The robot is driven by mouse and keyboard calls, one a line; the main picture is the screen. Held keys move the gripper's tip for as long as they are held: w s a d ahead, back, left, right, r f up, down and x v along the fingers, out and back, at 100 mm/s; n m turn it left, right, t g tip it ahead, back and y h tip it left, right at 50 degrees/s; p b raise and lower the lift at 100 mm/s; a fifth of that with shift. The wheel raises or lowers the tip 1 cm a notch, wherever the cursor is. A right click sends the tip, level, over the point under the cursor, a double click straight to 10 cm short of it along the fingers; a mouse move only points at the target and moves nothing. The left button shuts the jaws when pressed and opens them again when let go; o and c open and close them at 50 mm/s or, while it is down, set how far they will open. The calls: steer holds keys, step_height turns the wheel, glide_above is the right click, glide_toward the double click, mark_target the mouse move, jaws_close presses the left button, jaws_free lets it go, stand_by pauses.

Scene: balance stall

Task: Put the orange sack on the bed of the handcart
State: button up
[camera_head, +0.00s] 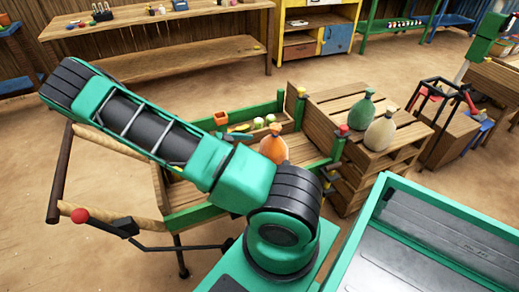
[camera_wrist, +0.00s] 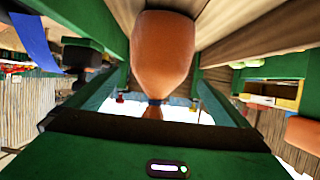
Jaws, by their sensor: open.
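The orange sack (camera_head: 273,145) stands at the right end of the handcart (camera_head: 195,216), inside its green rails. My arm hides its lower part in the head view. In the wrist view the picture is upside down: the sack (camera_wrist: 163,50) has its broad end against brown boards and its tied neck toward my gripper (camera_wrist: 160,88). The jaws are open, one finger on each side of the neck, with gaps visible on both sides. My gripper is hidden behind my arm in the head view.
A slatted wooden platform (camera_head: 335,100) right of the cart bears a green sack (camera_head: 362,108) and a beige sack (camera_head: 380,130). A small orange box (camera_head: 221,118) and round green items (camera_head: 264,121) sit along the cart's far side. Open floor lies behind the cart.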

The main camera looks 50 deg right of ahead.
steer(key=s+a+r+n+t+y, duration=0.2)
steer(key=s+a+r+n+y, duration=0.2)
steer(key=r, duration=0.5)
steer(key=s+a+r+n+t+y, duration=0.2)
steer(key=s+a+r+n+y, duration=0.2)
steer(key=s+a+r+n, duration=0.2)
steer(key=s+a+r+n+t+y, duration=0.2)
steer(key=s+a+r+n+y, duration=0.2)
steer(key=a+r+n, duration=0.3)
step_height(320, 180, up, 5)
steer(key=shift+s+a+r, duration=0.1)
steer(key=shift+s+a, duration=0.6)
steer(key=shift+a, duration=0.05)
stand_by(0.3)
